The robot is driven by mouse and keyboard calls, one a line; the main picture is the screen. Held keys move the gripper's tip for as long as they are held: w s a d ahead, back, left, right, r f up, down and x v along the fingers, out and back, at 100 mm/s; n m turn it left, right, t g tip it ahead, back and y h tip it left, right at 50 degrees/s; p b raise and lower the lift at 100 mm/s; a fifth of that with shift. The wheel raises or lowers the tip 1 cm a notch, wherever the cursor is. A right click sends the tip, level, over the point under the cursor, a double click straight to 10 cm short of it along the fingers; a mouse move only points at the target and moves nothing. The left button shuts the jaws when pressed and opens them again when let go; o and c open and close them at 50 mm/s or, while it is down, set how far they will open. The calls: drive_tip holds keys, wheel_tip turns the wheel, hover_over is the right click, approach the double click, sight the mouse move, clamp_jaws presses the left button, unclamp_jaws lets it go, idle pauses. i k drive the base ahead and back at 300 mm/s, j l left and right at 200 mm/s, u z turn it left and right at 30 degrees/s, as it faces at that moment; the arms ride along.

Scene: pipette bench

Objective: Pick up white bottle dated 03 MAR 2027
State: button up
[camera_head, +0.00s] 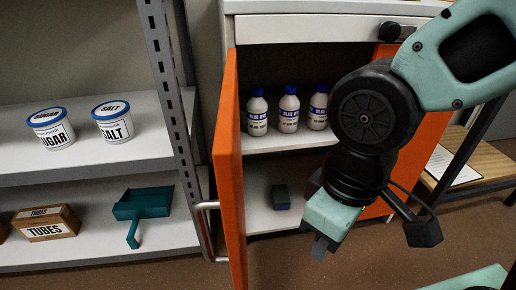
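Three white bottles with blue caps stand upright in a row on the upper shelf of the orange cabinet: a left bottle (257,113), a middle bottle (288,111) and a right bottle (318,108). Their labels seem to read BLUE DYE. The smaller print below is too small to read, so I cannot tell which is dated 03 MAR 2027. My gripper (319,248) hangs in front of the cabinet, lower than the bottles and to their right, pointing down. It touches no bottle. Its fingers are too unclear to tell open from shut.
The orange door (229,165) stands open at the left. A small dark box (280,197) lies on the cabinet's lower shelf. A grey rack (95,160) at left holds a sugar tub (51,132), a salt tub (114,124), a tubes box (46,225) and a teal scoop-like item (143,205).

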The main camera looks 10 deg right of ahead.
sight(317, 119)
drive_tip(key=l+u, duration=0.25)
drive_tip(key=l, duration=0.5)
drive_tip(key=k+l+u, duration=0.1)
drive_tip(key=l+u, duration=0.15)
drive_tip(key=l, duration=0.5)
